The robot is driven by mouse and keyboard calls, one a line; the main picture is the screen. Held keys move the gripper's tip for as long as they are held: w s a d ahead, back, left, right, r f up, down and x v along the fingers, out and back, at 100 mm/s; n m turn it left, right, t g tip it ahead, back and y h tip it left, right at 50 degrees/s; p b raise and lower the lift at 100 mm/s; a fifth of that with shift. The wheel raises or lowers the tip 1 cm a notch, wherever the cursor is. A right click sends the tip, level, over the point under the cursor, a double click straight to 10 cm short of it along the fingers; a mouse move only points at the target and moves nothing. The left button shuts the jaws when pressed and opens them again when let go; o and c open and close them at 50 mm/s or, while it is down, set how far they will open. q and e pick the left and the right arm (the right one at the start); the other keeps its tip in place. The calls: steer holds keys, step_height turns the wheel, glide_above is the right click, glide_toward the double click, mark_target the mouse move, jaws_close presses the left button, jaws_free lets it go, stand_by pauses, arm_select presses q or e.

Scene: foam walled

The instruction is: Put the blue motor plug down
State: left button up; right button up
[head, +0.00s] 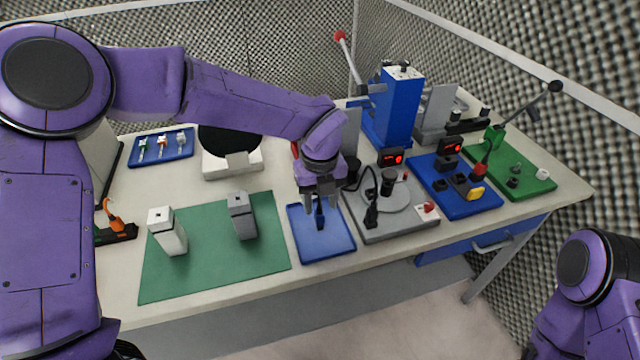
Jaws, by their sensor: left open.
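The blue motor plug (319,216) is a small dark blue piece at the blue tray (328,247) near the table's front edge. It appears upright, with its lower end at the tray floor. My left gripper (320,203) comes down from above, its fingers open on either side of the plug's upper part. The plug's top is partly hidden by the gripper. My right arm shows only at the lower right, and its gripper is out of view.
Left of the tray, a green mat (210,278) carries a white block (168,236) and a grey block (242,217). Right of it stands a grey fixture (400,226) with a black plug and cable. Further right are a blue fixture board (478,208) and a green board (535,184).

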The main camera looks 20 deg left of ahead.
mark_target(320, 213)
arm_select(q)
step_height(320, 213, up, 9)
steer(key=shift+r+b, duration=0.2)
steer(key=shift+b, duration=0.15)
